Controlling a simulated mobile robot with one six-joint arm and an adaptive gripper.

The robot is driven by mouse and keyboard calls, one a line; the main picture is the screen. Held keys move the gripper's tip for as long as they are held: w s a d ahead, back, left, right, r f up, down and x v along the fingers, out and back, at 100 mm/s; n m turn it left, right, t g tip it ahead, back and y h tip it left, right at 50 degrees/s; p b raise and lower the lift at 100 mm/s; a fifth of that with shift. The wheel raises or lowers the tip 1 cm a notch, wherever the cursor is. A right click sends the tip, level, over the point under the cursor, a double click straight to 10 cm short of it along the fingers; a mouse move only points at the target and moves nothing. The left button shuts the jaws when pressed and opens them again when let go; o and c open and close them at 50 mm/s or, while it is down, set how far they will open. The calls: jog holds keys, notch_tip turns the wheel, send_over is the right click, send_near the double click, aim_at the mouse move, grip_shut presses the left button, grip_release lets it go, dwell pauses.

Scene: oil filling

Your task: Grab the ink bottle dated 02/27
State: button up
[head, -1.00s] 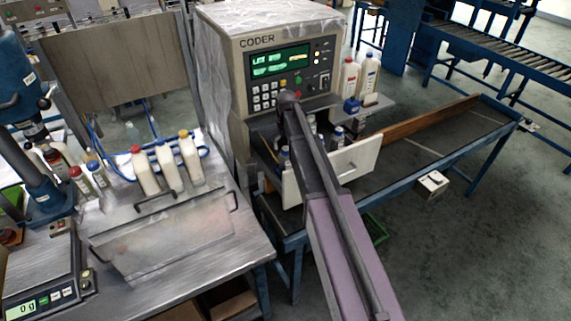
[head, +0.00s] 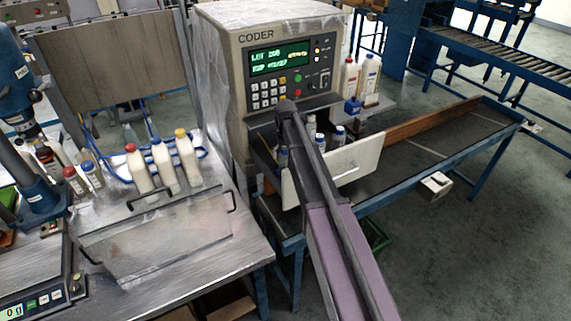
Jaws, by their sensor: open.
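Several small bottles with white bodies and blue or dark caps stand in the open white drawer (head: 352,163) under the coder. One is at the left (head: 282,158), partly behind my arm; others (head: 338,137) show right of my arm. Their dates are too small to read. The coder's green display (head: 280,59) shows a LOT line and an EXP line, which I cannot read surely. My arm reaches up from the lower right across the drawer. Its dark far end is over the drawer's left part. My gripper cannot be made out; the arm hides that area.
White bottles with red, blue and yellow caps (head: 163,162) stand on the left metal table (head: 235,268). Two more bottles (head: 368,75) and a blue-topped item (head: 353,106) stand on the coder's side shelf. A conveyor (head: 440,150) runs to the right.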

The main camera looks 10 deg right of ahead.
dwell(0.3)
jog(key=c, duration=1)
jog(key=shift+r, duration=0.15)
notch_tip(320, 180, up, 10)
jog(key=p, duration=1)
